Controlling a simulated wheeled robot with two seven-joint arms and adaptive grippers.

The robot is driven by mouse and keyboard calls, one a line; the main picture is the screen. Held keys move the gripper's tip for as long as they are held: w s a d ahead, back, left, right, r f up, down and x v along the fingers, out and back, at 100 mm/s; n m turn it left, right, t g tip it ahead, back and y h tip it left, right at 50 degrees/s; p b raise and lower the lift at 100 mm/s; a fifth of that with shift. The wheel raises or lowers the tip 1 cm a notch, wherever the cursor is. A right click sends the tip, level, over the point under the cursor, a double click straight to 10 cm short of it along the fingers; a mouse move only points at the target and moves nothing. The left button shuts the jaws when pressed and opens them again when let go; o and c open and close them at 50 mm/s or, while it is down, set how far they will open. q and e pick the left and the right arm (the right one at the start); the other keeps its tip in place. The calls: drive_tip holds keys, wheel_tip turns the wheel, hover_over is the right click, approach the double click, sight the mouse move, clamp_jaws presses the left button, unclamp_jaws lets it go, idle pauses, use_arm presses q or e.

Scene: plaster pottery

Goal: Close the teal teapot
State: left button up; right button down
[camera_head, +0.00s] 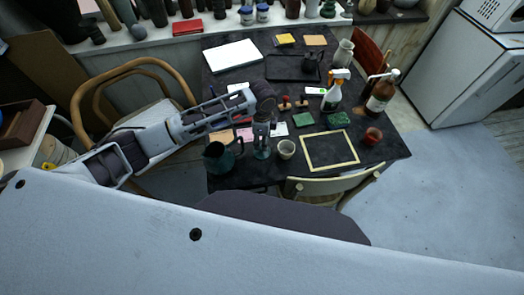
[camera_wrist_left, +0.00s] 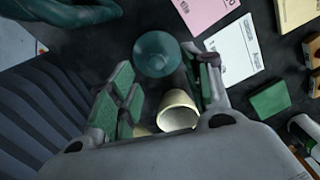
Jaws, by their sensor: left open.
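The teal teapot (camera_head: 217,157) stands near the table's front left corner, its dark mouth facing up. Part of it shows at the top left of the left wrist view (camera_wrist_left: 70,12). A round teal piece (camera_wrist_left: 157,54), perhaps its lid, is on the dark tabletop to the teapot's right; it also shows at my gripper in the head view (camera_head: 261,153). My left gripper (camera_head: 262,140) points down above this piece. In the wrist view the fingers (camera_wrist_left: 160,88) are apart, with the round piece just beyond their tips. I cannot tell whether they touch it. My right gripper is out of view.
A cream cup (camera_head: 286,149) stands close to the right of my left gripper. A yellow-edged frame (camera_head: 330,151) lies farther right, with a red-brown pot (camera_head: 373,136) beyond. A spray bottle (camera_head: 332,95) and brown bottle (camera_head: 381,92) stand behind. A chair back (camera_head: 335,184) borders the front edge.

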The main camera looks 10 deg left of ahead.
use_arm(q)
drive_tip(key=shift+f, duration=0.1)
drive_tip(key=shift+s+f, duration=0.15)
drive_tip(key=shift+f, duration=1.1)
drive_tip(key=shift+s+f, duration=0.1)
drive_tip(key=shift+f, duration=1.15)
clamp_jaws()
